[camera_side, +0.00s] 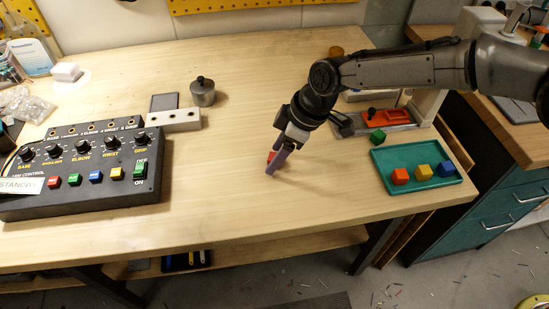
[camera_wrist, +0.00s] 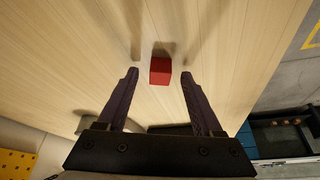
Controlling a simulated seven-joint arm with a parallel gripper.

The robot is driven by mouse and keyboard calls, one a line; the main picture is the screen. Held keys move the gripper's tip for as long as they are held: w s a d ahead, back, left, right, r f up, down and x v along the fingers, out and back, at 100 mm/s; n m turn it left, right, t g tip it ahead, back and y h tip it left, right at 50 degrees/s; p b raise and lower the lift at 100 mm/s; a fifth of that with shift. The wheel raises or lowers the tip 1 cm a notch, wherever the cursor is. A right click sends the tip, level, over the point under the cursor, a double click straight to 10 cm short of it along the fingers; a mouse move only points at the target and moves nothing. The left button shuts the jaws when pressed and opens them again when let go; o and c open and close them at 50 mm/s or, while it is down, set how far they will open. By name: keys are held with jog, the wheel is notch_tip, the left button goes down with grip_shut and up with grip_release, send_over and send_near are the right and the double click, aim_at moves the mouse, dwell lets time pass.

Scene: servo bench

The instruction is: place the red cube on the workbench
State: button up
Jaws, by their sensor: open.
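The red cube (camera_wrist: 160,72) is on the bare wood of the workbench (camera_side: 230,215). In the wrist view it shows midway between my two fingertips, with a gap on each side. My gripper (camera_wrist: 160,76) is open, and its fingers touch nothing that I can see. In the side view my gripper (camera_side: 274,165) points down at the middle of the bench, and its fingers hide most of the cube; only a small red part of the cube (camera_side: 271,156) shows beside them.
A teal tray (camera_side: 440,182) at the right holds orange, yellow and blue cubes. A green cube (camera_side: 377,138) is at its far left edge. A black control box (camera_side: 85,195) stands at the left, with a metal pot (camera_side: 202,93) behind. The bench front is clear.

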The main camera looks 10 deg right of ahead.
grip_shut()
dwell(0.3)
jog(key=shift+r, duration=0.45)
notch_tip(320, 180, up, 2)
jog(key=shift+r, duration=0.1)
jog(key=s+d+r, duration=0.9)
jog(key=s+r, duration=0.1)
jog(key=shift+s+d, duration=0.2)
jog(key=shift+d, duration=0.05)
